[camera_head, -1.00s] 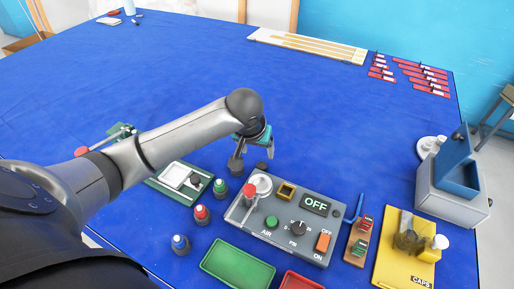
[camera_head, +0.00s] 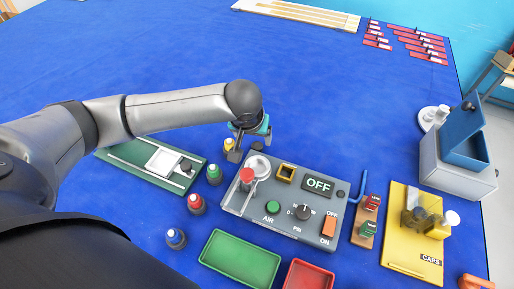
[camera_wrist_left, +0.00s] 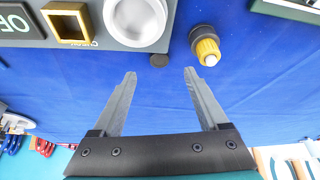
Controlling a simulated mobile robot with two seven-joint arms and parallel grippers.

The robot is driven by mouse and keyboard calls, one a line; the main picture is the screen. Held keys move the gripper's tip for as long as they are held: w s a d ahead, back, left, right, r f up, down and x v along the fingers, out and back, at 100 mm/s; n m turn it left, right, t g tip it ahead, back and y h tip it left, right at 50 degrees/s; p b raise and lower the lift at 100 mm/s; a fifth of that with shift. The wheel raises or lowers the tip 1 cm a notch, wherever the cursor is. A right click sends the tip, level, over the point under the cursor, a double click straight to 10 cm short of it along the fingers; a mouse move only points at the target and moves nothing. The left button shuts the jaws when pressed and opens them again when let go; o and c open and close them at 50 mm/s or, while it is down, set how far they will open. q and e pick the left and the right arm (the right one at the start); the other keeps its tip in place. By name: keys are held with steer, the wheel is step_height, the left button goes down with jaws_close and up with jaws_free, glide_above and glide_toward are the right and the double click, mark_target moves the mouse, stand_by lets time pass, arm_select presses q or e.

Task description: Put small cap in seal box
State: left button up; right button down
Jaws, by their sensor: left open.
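A small dark round cap (camera_head: 257,147) lies on the blue table just behind the grey control panel. It also shows in the left wrist view (camera_wrist_left: 159,60), just beyond and between the fingertips, not gripped. My left gripper (camera_head: 250,143) points down over this spot, open and empty. Both spread fingers show in the left wrist view (camera_wrist_left: 160,73). The grey box (camera_head: 455,172) with a raised blue lid (camera_head: 465,138) stands at the right; its inside is mostly hidden, and I read no label on it. My right gripper is not in view.
The control panel (camera_head: 240,200) is close in front of the gripper. A yellow-topped knob (camera_head: 229,145) stands beside it. Other coloured knobs, green (camera_head: 240,258) and red (camera_head: 308,277) trays and a yellow CAPS board (camera_head: 400,255) are nearby.

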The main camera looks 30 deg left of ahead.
mark_target(257, 147)
arm_select(q)
steer(key=shift+b+x, duration=0.6)
steer(key=shift+x, duration=2.75)
steer(key=shift+d, duration=0.15)
jaws_close()
